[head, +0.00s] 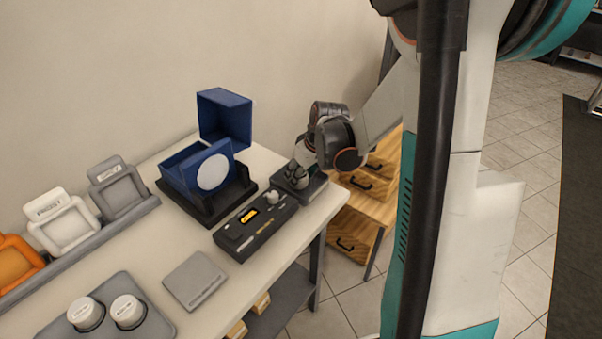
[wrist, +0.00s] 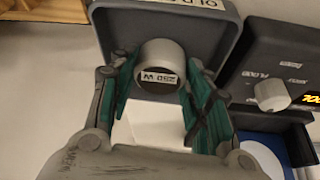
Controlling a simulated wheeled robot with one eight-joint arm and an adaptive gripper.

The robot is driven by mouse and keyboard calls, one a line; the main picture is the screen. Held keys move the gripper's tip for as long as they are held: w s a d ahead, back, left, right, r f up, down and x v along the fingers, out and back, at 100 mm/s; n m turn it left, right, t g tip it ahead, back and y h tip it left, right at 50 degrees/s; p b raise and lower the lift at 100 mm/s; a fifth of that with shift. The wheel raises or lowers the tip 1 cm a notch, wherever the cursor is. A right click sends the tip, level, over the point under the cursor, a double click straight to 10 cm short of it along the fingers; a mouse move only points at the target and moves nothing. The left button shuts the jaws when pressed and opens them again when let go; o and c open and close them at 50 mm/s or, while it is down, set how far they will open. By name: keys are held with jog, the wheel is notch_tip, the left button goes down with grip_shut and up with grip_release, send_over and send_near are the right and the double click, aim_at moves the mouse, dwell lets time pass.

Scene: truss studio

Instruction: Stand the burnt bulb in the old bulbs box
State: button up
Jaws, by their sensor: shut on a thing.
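The burnt bulb (wrist: 160,58) shows in the wrist view as a grey round body with a dark end and a "250 W" label. My gripper (wrist: 160,82) is shut on it, with the teal finger pads on either side. The old bulbs box (wrist: 110,35) is a dark grey open tray behind the bulb, its lettering partly cut off. In the head view my gripper (head: 297,176) is low at that box (head: 314,188), at the table's right end. The bulb is hidden there by my gripper. I cannot tell whether it touches the box floor.
A black control unit (head: 243,243) with a knob and lit display stands close beside the box. A blue open case (head: 187,162) sits behind. A grey tray with two white round pieces (head: 128,311), a flat grey plate (head: 194,279) and racked frames (head: 62,222) occupy the left.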

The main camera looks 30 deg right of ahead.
jog(key=o, duration=1.1)
jog(key=shift+r, duration=0.1)
jog(key=p+v, duration=0.4)
jog(key=v, duration=0.8)
jog(key=shift+w+a+r+p, duration=0.1)
jog(key=shift+p, duration=0.3)
